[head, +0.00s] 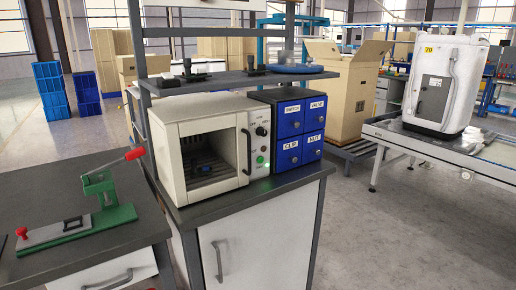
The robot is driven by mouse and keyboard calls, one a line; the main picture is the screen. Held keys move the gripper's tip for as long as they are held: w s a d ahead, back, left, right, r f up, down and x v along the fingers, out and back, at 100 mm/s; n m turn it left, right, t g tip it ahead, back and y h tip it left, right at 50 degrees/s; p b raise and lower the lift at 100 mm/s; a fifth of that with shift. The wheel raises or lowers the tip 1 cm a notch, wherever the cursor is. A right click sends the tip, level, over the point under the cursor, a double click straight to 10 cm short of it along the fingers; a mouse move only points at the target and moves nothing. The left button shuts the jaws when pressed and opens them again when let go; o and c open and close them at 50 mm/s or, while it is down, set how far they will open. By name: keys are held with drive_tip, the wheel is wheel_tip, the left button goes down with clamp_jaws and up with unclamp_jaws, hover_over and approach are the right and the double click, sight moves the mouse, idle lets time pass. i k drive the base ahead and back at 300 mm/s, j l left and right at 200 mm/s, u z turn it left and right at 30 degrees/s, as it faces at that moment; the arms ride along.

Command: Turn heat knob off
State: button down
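A beige benchtop oven (190,108) stands on a dark-topped cabinet in the middle of the head view. Its glass door (210,155) looks shut, with a dark vertical handle (246,150) at its right edge. A narrow control panel right of the door carries a black knob (260,131) with small markings above it, too small to read. Lower on the panel is a green light or button (260,159). A dark item sits inside the oven behind the glass. The knob's exact setting is too small to tell. My gripper is not in view.
Blue drawers (289,125) labelled SWITCH, VALVE, CLIP and NUT stand right of the oven. A shelf (220,82) with dark items hangs above it. A green press with a red handle (103,200) sits on the left bench. Floor at lower right (385,240) is clear.

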sight(260, 131)
drive_tip(key=i+l+z, duration=0.45)
drive_tip(key=i+l, duration=0.45)
drive_tip(key=l, duration=0.15)
